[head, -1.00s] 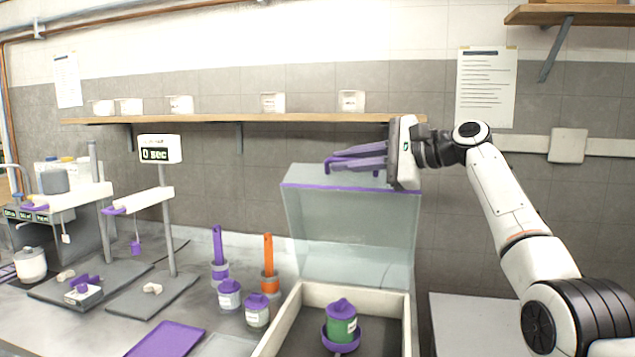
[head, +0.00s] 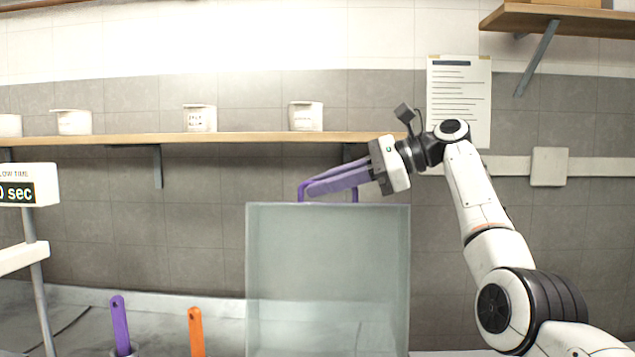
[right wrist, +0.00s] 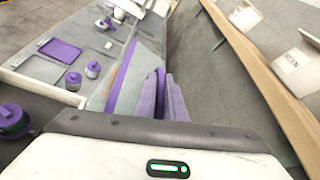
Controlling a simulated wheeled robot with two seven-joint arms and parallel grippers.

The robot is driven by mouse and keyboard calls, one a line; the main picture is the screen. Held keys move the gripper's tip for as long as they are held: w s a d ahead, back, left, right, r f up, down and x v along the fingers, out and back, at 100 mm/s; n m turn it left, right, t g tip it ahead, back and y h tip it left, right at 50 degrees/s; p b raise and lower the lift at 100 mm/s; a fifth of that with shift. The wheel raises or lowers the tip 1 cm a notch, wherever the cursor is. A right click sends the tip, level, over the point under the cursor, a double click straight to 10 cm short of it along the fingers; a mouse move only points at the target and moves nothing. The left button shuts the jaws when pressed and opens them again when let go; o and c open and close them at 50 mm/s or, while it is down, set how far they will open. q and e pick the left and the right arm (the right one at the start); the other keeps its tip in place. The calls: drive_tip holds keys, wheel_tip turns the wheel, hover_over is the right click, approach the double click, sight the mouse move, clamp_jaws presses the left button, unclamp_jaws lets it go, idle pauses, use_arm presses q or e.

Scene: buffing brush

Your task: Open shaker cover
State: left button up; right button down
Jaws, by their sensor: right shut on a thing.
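The shaker cover (head: 328,285) is a clear, greenish panel standing raised in the head view, with its top edge just below my right gripper. My right gripper (head: 312,192) has purple fingers and is shut at this top edge, on the cover. In the right wrist view, the gripper (right wrist: 164,85) lies beside the cover's purple edge strip (right wrist: 121,78). The shaker box is below the head view; part of its pale wall (right wrist: 45,98) shows in the right wrist view, near a green jar with a purple lid (right wrist: 12,120). My left gripper is not in view.
A wooden wall shelf (head: 230,139) with white containers (head: 199,118) runs behind the gripper. A purple-handled tool (head: 119,322) and an orange-handled tool (head: 196,332) stand left of the cover. A purple tray (right wrist: 60,51) lies on the bench.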

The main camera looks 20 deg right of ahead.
drive_tip(key=shift+f, duration=0.1)
drive_tip(key=c, duration=2.1)
unclamp_jaws()
drive_tip(key=v, duration=1)
drive_tip(key=shift+d+b, duration=0.15)
drive_tip(key=shift+b, duration=0.15)
